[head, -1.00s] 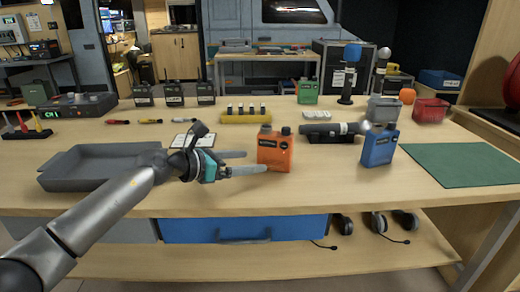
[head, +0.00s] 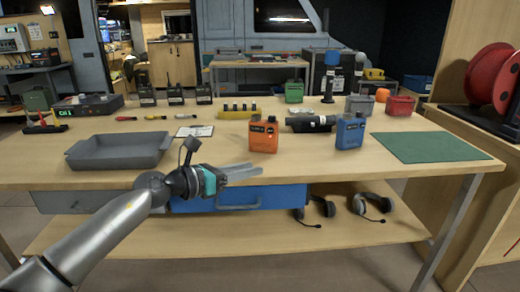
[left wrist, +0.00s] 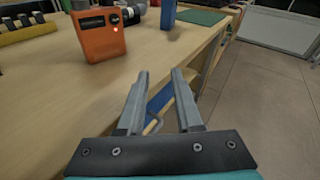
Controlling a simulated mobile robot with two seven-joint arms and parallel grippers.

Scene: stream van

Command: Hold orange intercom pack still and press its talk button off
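The orange intercom pack (head: 263,138) stands upright near the front edge of the wooden table (head: 330,165) in the head view. It also shows at the upper left of the left wrist view (left wrist: 103,38), with a dark label and a small light round spot on its face. My left gripper (head: 257,171) is in front of and below the pack, at the table's front edge, not touching it. In the left wrist view its fingers (left wrist: 160,75) are apart with nothing between them. My right gripper is not in view.
A grey tray (head: 120,151) lies to the left and a green mat (head: 430,147) to the right. A blue drawer (head: 270,197) is below the tabletop.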

